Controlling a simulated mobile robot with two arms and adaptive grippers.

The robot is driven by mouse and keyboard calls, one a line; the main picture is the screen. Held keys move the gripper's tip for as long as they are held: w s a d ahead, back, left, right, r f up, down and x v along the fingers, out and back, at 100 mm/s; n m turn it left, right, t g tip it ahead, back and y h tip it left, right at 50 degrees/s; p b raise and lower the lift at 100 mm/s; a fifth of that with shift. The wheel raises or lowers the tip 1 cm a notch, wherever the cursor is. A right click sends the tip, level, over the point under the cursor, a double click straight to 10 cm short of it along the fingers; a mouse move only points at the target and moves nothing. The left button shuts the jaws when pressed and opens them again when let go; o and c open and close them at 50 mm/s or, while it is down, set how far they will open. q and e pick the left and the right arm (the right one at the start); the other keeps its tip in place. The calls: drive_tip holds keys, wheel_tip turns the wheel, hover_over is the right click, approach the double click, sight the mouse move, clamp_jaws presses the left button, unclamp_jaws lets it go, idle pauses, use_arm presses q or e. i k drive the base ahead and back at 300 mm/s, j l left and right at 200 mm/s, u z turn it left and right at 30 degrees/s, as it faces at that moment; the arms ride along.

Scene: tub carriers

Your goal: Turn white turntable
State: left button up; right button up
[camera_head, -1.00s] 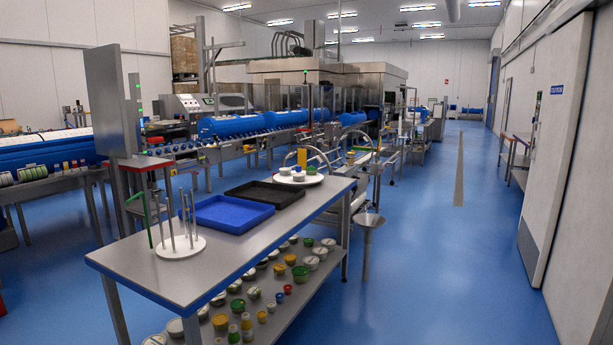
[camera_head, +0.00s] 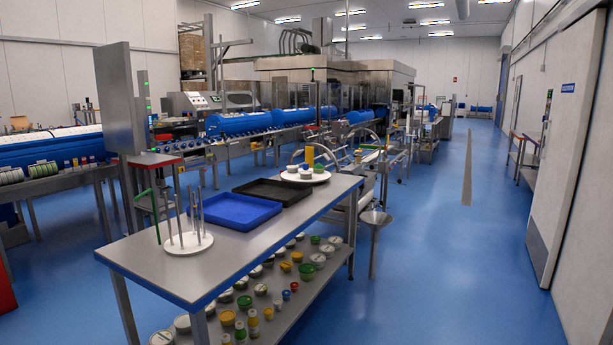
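A round white disc, which looks like the white turntable (camera_head: 320,178), lies at the far end of the long grey table (camera_head: 160,270). A few small tubs (camera_head: 305,174) stand on it, with what look like white and blue parts; they are too small to make out clearly. A second white disc (camera_head: 180,250) with several upright grey rods stands near the table's left end. Neither of my grippers shows in the head view.
A blue tray (camera_head: 234,211) and a black tray (camera_head: 272,191) lie between the two discs. Several tubs (camera_head: 307,271) stand on the shelf below. A metal funnel-like stand (camera_head: 375,218) is right of the table. Blue floor (camera_head: 430,270) on the right is clear.

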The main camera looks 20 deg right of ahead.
sight(324, 175)
drive_tip(key=i+l+z, duration=0.65)
drive_tip(key=i+l, duration=0.2)
drive_tip(key=i+l+z, duration=0.5)
drive_tip(key=i+z, duration=0.15)
drive_tip(key=i, duration=0.35)
drive_tip(key=i+z, duration=0.3)
drive_tip(key=i, duration=0.2)
